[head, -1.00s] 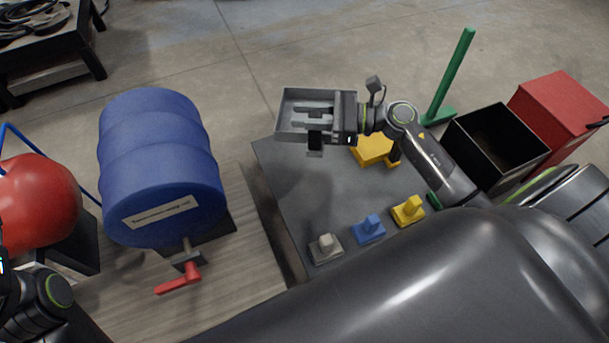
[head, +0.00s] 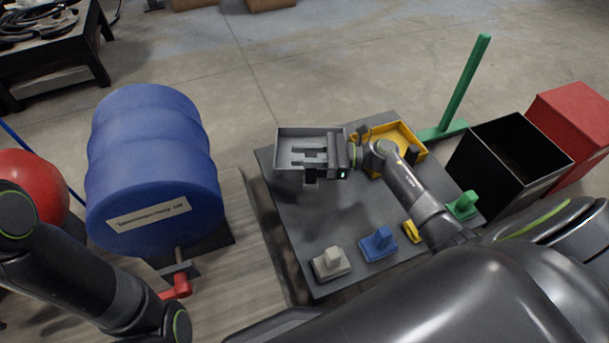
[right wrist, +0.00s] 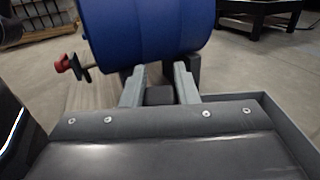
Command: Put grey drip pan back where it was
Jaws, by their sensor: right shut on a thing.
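The grey drip pan (head: 283,136) is a shallow open tray at the far left corner of the dark platform (head: 290,225) in the head view. My right gripper (head: 300,153) reaches over the pan from the right and is shut on it. I cannot tell whether the pan rests on the platform or hangs just above it. In the right wrist view the two fingers (right wrist: 160,88) flank a dark block, and the pan's side wall (right wrist: 284,122) shows at right. My left arm shows at lower left, but its gripper is out of view.
A yellow pan (head: 420,151) lies right of the grey one. Grey (head: 331,263), blue (head: 378,244), yellow and green (head: 463,205) handled blocks line the platform's near side. Black (head: 490,170) and red bins stand right.

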